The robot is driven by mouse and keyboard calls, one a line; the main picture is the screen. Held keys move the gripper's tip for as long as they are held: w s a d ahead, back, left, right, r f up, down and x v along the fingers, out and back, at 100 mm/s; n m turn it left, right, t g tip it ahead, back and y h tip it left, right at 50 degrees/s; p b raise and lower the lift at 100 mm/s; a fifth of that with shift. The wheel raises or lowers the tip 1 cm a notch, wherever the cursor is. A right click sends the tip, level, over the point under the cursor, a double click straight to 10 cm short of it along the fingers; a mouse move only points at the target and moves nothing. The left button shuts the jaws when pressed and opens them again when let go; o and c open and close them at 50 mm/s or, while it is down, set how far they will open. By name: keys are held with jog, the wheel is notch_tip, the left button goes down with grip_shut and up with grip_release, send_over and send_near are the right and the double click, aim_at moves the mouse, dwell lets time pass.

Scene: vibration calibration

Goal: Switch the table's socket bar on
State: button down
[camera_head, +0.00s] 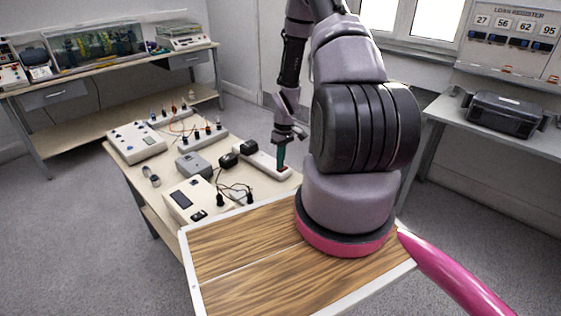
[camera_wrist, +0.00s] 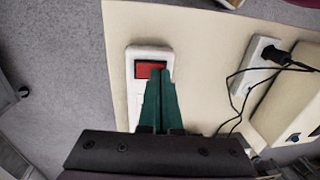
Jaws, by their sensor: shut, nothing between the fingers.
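The socket bar (camera_head: 262,162) is a long white strip on the beige work table (camera_head: 157,201), with black plugs at its far end. Its red rocker switch (camera_wrist: 150,69) is at the near end, partly covered by my fingertips in the wrist view. My gripper (camera_head: 281,166) points down at the switch end, its green fingers shut and empty. In the wrist view my gripper (camera_wrist: 163,72) has its tips over the right part of the red switch. I cannot tell whether they touch it.
A beige device (camera_head: 190,200) with black leads and a grey box (camera_head: 194,165) stand left of the bar. A white control box (camera_head: 136,142) sits farther back. In the wrist view a white strip (camera_wrist: 246,82) with a black plug lies right of my fingers.

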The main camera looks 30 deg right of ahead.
aim_at(286, 166)
jog(key=shift+s+a+f, duration=0.1)
jog(key=shift+f, duration=0.1)
jog(key=shift+w+d+r, duration=0.1)
jog(key=shift+w+d, duration=0.05)
jog(key=shift+d, duration=0.25)
jog(key=shift+w+d+r, duration=0.1)
jog(key=shift+w+d, duration=0.05)
jog(key=shift+d, duration=0.25)
jog(key=shift+w+r, duration=0.1)
jog(key=shift+r, duration=0.1)
notch_tip(286, 166, up, 14)
jog(key=d, duration=0.1)
jog(key=shift+w+d+f, duration=0.2)
jog(key=shift+d+f, duration=0.05)
jog(key=shift+d, duration=0.05)
